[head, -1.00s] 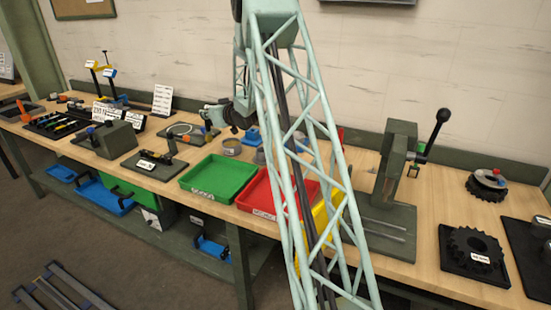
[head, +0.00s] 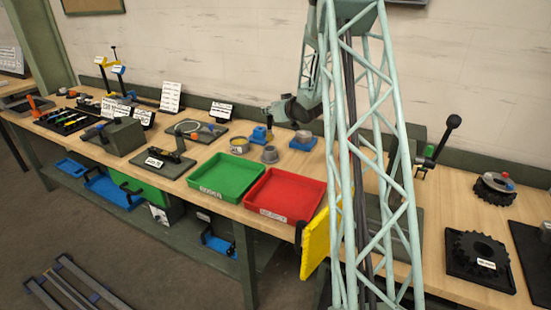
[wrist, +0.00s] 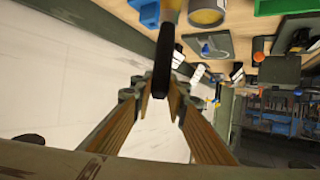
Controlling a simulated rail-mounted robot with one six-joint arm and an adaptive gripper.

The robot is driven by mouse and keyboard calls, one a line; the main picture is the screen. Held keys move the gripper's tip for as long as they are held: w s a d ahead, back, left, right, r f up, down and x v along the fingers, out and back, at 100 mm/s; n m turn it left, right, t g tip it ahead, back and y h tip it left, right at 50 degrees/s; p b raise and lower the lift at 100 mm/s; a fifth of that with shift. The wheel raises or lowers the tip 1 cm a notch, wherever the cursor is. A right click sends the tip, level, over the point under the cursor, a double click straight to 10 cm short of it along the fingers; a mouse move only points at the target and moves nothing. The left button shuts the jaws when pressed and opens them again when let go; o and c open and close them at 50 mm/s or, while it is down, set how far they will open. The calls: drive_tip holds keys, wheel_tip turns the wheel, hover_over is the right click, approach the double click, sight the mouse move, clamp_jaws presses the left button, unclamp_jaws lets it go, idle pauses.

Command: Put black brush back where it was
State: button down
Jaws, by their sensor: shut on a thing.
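The black brush (wrist: 163,68) is held between the two fingers of my gripper (wrist: 160,88) in the wrist view. It is a dark, narrow shape, with a yellowish part (wrist: 172,8) at the top picture edge. In the head view my gripper (head: 272,112) is raised near the wall, above the back of the bench, behind the green and red trays. The brush cannot be made out there. I cannot tell which place on the bench belongs to the brush.
A green tray (head: 199,191) and a red tray (head: 262,211) sit at the bench front.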

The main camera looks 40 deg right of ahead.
sight(271, 130)
drive_tip(key=shift+f, duration=0.15)
drive_tip(key=shift+f+b, duration=0.45)
drive_tip(key=shift+f, duration=2.55)
drive_tip(key=shift+f, duration=1.85)
drive_tip(key=shift+f+b, duration=0.2)
drive_tip(key=shift+b, duration=0.25)
drive_tip(key=c, duration=2.5)
unclamp_jaws()
drive_tip(key=shift+c, duration=0.2)
drive_tip(key=shift+r, duration=0.15)
